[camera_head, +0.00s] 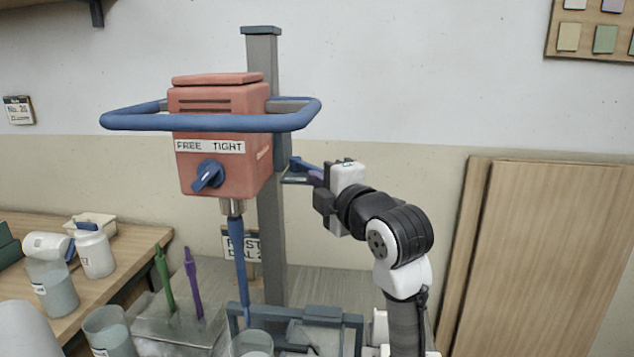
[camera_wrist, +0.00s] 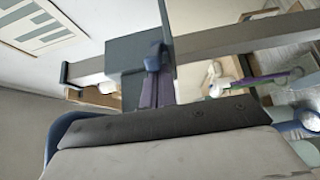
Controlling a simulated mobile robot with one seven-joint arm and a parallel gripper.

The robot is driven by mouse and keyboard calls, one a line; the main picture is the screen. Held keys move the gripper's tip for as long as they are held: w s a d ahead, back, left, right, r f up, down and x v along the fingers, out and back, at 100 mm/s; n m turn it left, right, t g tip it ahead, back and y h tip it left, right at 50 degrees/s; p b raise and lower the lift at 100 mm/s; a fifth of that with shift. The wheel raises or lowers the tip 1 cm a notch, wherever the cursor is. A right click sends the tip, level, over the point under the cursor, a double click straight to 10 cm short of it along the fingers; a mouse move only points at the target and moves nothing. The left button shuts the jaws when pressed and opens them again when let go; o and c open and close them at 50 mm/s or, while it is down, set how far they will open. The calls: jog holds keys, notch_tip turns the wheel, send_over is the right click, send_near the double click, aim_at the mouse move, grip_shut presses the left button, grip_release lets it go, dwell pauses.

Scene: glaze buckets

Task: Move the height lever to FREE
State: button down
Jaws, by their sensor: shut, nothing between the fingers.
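The red mixer head (camera_head: 221,138) sits on a grey column (camera_head: 268,200). Its front has a FREE TIGHT label (camera_head: 210,147), with FREE on the left. Below the label is a blue lever knob (camera_head: 208,176), slanted from lower left to upper right. Which word it marks I cannot tell for certain. My gripper (camera_head: 291,179) is shut and empty to the right of the column, apart from the front knob. A blue bar (camera_head: 303,163) shows at its fingers; whether they touch I cannot tell. The wrist view shows a blue piece (camera_wrist: 154,56) against a dark block (camera_wrist: 128,58).
A blue ring handle (camera_head: 215,122) surrounds the head. A blue shaft (camera_head: 238,265) hangs below it. Jars (camera_head: 95,254), a green tool (camera_head: 164,280) and a purple tool (camera_head: 193,283) stand at the left. Wooden boards (camera_head: 550,260) lean at the right wall.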

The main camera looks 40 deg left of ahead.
jog(key=shift+w, duration=0.15)
jog(key=shift+w+d+n+g+y+b, duration=0.25)
jog(key=shift+w+n+g, duration=0.3)
jog(key=shift+g, duration=0.35)
jog(key=shift+w+d+n+g+y+b, duration=0.15)
jog(key=shift+w+n+g+y+b, duration=0.15)
jog(key=shift+w+n+g, duration=0.45)
jog(key=shift+w+a+n+g+b, duration=0.1)
jog(key=shift+w+n+g+b, duration=0.1)
jog(key=shift+w+n+g, duration=0.85)
jog(key=shift+w+n+g+b, duration=0.25)
jog(key=shift+w+n+g, duration=0.3)
jog(key=shift+g, duration=0.9)
jog(key=shift+w+a+n+g+b, duration=0.1)
jog(key=shift+w+n+g+b, duration=0.1)
jog(key=shift+w+n+g, duration=0.85)
jog(key=shift+s+r+m, duration=0.1)
jog(key=shift+m, duration=0.35)
